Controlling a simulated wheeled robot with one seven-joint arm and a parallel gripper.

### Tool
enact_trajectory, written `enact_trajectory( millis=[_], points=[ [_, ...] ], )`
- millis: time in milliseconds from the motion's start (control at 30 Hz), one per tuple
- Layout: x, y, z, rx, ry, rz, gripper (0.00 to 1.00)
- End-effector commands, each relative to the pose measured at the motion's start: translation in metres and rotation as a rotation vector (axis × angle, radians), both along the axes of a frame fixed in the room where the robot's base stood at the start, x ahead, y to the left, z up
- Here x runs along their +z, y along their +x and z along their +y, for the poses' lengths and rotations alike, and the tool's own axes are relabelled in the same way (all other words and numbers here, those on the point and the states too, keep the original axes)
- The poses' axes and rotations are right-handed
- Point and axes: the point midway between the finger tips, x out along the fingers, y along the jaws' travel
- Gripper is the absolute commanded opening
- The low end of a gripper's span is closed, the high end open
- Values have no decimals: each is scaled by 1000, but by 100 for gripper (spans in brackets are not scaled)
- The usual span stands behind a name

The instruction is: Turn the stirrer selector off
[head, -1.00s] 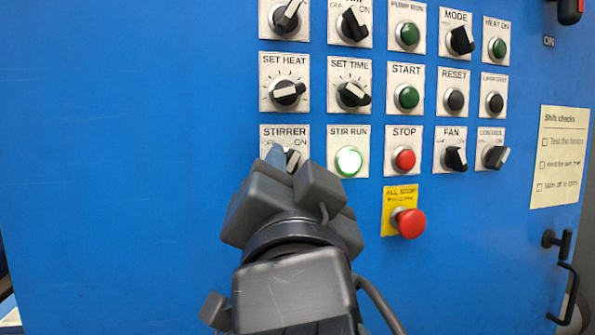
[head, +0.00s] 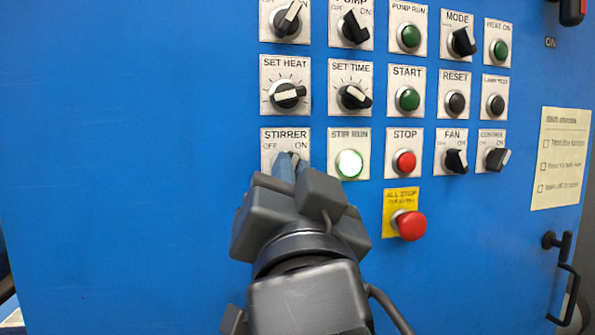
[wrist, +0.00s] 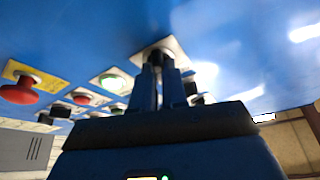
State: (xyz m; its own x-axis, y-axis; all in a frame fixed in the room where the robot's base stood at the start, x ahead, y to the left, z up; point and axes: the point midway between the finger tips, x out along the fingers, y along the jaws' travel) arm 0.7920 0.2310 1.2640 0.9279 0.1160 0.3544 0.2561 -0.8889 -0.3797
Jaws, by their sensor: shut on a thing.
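The stirrer selector's white plate (head: 270,140), marked STIRRER, OFF and ON, is on the blue panel at the lower left of the control rows. My gripper (head: 288,165) reaches up to it and its fingers cover most of the knob. In the wrist view my gripper (wrist: 157,70) has its two blue fingers close together on the dark selector knob (wrist: 156,56). The knob's exact angle is hidden. The STIR RUN lamp (head: 349,164) to the right is lit bright green-white.
Right of the selector are the red STOP button (head: 404,162), the FAN selector (head: 456,160) and the CONTROL selector (head: 496,158). A red mushroom ALL STOP button (head: 410,225) sticks out below. The SET HEAT knob (head: 288,95) is just above. The panel's left side is bare.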

Motion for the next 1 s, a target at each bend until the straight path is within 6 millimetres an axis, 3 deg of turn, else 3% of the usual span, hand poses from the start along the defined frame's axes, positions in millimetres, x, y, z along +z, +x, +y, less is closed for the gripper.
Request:
enact_trajectory(
  millis=[700,1000],
  points=[
    [3,2,-6,-2,-615,-173,0],
    [0,2,-5,-1,-798,-229,0]
  ],
)
